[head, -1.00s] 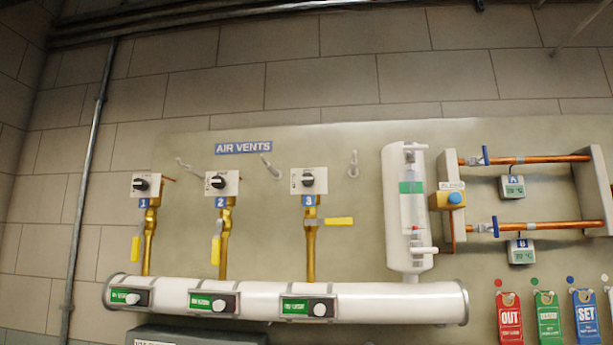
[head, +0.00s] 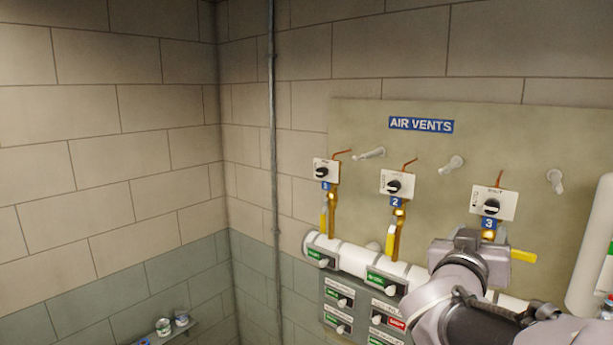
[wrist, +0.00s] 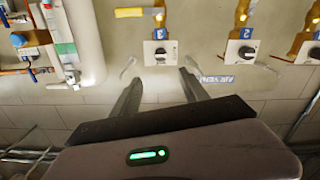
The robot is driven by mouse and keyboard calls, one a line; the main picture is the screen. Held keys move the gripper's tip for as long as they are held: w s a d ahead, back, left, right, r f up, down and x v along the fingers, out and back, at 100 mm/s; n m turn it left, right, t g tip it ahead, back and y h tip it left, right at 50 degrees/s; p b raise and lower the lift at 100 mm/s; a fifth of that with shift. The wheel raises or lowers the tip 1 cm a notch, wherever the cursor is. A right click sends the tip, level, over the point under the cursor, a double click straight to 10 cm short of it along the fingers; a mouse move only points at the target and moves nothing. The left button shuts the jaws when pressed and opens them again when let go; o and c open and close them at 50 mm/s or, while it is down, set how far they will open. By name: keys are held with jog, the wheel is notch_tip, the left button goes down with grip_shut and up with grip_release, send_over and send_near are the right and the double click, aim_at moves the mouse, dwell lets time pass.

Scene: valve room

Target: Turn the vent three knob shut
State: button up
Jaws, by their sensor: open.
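The vent three knob (head: 491,206) is a black round knob on a white plate above the blue "3" label, on the right of the head view. It also shows in the wrist view (wrist: 160,53), which is upside down. The knob looks apart from the fingers.
The vent two knob (head: 394,187) and vent one knob (head: 320,172) stand to the left. A yellow lever (head: 524,256) lies sideways below vent three. Grey pegs (head: 451,165) stick out of the panel. A white cylinder (head: 597,245) stands at the right.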

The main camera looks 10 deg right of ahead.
aim_at(491, 208)
jog(key=p+x, duration=0.3)
jog(key=x, duration=1.3)
jog(key=shift+w+f, duration=0.15)
jog(key=shift+w, duration=0.05)
grip_shut()
